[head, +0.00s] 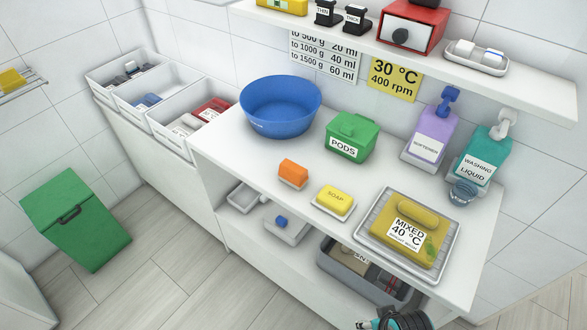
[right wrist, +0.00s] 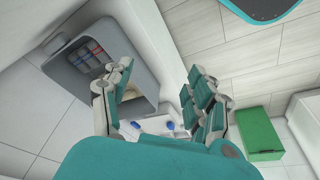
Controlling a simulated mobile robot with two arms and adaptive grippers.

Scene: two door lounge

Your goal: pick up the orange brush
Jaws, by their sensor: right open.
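The orange brush (head: 293,174) is a small orange block on the white counter, left of the yellow soap and in front of the green pods box. It is not visible in the right wrist view. My right gripper (right wrist: 158,88) is open, with its two jointed fingers spread apart and nothing seen between them. In the head view only a dark and teal part of it shows at the bottom edge, below the counter's front edge and well away from the brush. My left gripper is not in view.
Around the brush stand a blue basin (head: 280,107), a green pods box (head: 351,137), yellow soap (head: 335,200) and a tray (head: 448,267). A shelf (head: 530,90) overhangs the back. A grey crate (head: 345,271) sits below the counter. A green bin (head: 80,222) stands on the floor.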

